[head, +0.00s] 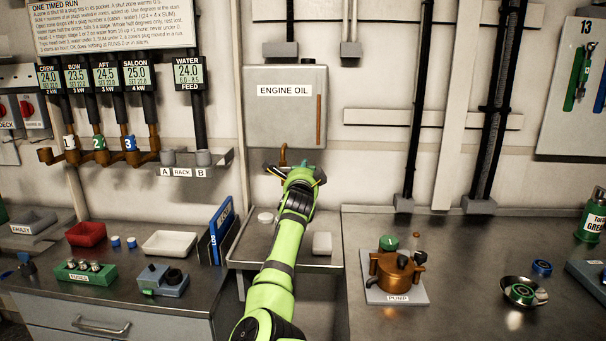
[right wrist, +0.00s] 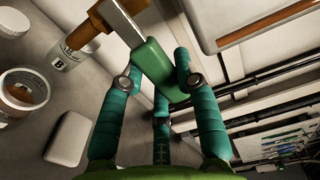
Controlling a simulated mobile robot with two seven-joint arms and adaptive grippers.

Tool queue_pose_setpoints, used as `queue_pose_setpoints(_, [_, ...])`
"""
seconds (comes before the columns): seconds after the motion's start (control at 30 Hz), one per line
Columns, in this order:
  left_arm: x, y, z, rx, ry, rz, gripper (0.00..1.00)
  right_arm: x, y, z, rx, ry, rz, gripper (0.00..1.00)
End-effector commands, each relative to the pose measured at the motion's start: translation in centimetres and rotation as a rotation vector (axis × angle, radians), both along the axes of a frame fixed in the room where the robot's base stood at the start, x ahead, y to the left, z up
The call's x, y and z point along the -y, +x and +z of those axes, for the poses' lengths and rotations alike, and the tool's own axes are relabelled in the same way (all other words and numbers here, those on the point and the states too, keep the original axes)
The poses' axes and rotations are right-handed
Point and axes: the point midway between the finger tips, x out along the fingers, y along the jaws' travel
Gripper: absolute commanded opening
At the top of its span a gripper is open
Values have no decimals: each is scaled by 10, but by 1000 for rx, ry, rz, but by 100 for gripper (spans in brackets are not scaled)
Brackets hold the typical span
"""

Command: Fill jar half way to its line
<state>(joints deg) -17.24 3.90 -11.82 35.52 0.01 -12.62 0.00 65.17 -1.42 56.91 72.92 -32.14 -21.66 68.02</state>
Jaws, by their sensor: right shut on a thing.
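My right gripper (head: 303,170) is at the tap below the engine oil tank (head: 286,118). In the right wrist view its teal fingers (right wrist: 158,82) are shut around a green tap handle (right wrist: 160,62). In the head view my arm hides this spot. My left gripper is not in view.
A metal shelf (head: 250,252) under the tank carries a round white lid (head: 265,217) and a white block (head: 322,243). A blue binder (head: 221,228) stands left of it. The copper pump (head: 397,275) is on the right bench. The wall rack (head: 185,164) is to the left.

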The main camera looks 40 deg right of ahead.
Motion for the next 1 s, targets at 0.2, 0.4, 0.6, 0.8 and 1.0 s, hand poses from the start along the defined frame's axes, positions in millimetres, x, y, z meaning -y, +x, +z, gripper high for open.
queue_pose_setpoints(0.2, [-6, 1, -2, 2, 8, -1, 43, 0, 0, 1, 69, 47, -1, 0])
queue_pose_setpoints(0.4, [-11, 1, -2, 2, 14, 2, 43, 0, 1, -1, 88, 65, 1, 0])
queue_pose_setpoints(0.6, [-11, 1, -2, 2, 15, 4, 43, 0, 1, -2, 89, 67, 1, 0])
queue_pose_setpoints(0.8, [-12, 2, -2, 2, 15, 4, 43, -1, 1, -3, 88, 68, 2, 48])
queue_pose_setpoints(1.0, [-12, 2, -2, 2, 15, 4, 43, -1, 1, -4, 81, 65, 1, 57])
